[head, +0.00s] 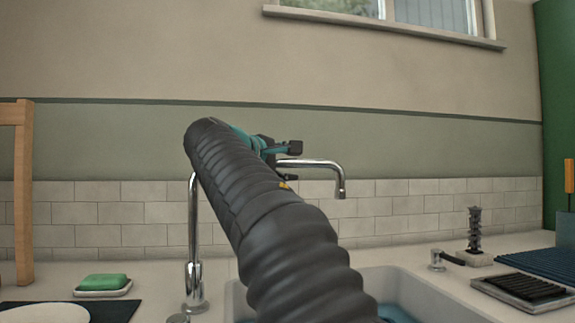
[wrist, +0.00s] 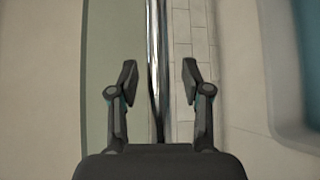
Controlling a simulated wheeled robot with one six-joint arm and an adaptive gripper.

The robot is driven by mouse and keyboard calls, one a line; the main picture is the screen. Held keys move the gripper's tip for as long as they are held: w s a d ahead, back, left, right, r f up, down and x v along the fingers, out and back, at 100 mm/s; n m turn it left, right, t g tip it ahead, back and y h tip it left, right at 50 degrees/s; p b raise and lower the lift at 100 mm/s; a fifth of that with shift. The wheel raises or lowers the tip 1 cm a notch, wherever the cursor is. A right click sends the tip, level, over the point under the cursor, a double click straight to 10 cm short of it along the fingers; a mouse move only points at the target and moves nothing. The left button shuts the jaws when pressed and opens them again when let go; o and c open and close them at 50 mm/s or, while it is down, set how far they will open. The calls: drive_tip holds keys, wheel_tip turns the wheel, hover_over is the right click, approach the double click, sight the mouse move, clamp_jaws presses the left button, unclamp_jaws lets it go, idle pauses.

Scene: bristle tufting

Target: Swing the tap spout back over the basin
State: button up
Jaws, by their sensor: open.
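The chrome tap (head: 194,250) stands on the counter behind the basin's left side. Its spout (head: 322,164) runs to the right, ending in a downturned outlet, and my arm hides its middle. In the head view the outlet appears against the tiled wall, above the back of the basin (head: 405,275); its exact depth is unclear. My gripper (head: 280,152) is beside the spout, partly hidden behind my arm. In the wrist view my gripper (wrist: 160,74) is open, with the spout tube (wrist: 153,40) showing between its fingers. I cannot tell whether either finger touches it.
A green soap bar (head: 104,282) lies on a dish at left, near a white plate (head: 45,314). A small lever fitting (head: 440,258), a dark spiral brush (head: 474,230) and a tray with a dark block (head: 525,289) stand right of the basin. The tiled wall (head: 415,207) is close behind.

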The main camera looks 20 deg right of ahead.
drive_tip(key=v, duration=1.2)
drive_tip(key=shift+d, duration=0.1)
